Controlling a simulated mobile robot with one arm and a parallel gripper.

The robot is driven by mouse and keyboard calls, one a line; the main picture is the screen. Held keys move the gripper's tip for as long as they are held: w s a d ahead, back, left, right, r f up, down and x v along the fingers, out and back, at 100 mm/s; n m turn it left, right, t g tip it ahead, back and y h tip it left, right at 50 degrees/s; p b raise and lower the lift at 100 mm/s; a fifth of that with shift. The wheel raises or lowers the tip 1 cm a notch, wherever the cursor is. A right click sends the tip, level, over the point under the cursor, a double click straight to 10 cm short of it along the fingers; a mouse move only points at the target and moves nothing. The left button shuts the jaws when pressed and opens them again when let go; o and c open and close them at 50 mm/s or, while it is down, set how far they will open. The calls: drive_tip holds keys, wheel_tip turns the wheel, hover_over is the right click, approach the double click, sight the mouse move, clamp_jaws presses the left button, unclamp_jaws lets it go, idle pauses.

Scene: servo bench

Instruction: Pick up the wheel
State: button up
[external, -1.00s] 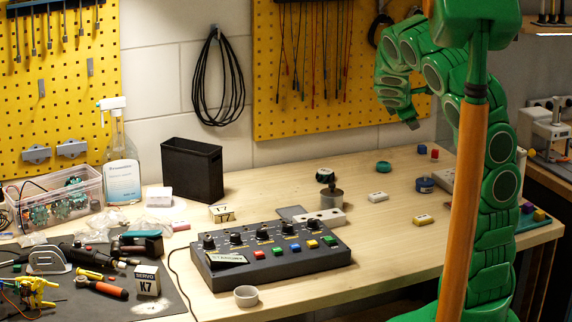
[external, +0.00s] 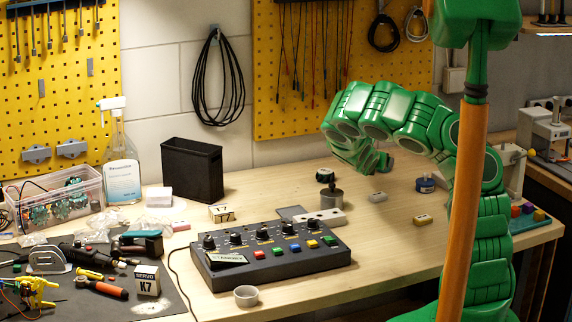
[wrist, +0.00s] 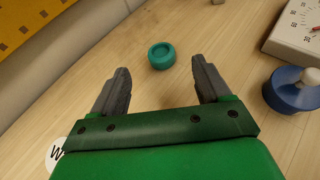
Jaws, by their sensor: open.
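The wheel, a small teal ring with a hollow centre (wrist: 161,56), lies flat on the wooden bench in the wrist view. It shows just beyond my fingertips, roughly midway between them. My gripper (wrist: 160,70) is open and empty, with a dark finger to each side. I cannot tell the exact height of the fingers above the wood.
A blue round thing with a pale knob (wrist: 293,90) and a white box with a scale (wrist: 297,28) stand to the right in the wrist view. A round piece marked W (wrist: 57,154) is at lower left. A black control box (external: 270,255) stands mid-bench.

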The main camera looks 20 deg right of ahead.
drive_tip(key=shift+w+f, duration=0.2)
drive_tip(key=shift+f, duration=0.35)
drive_tip(key=shift+x, duration=3.75)
drive_tip(key=shift+s, duration=0.1)
drive_tip(key=c, duration=1.1)
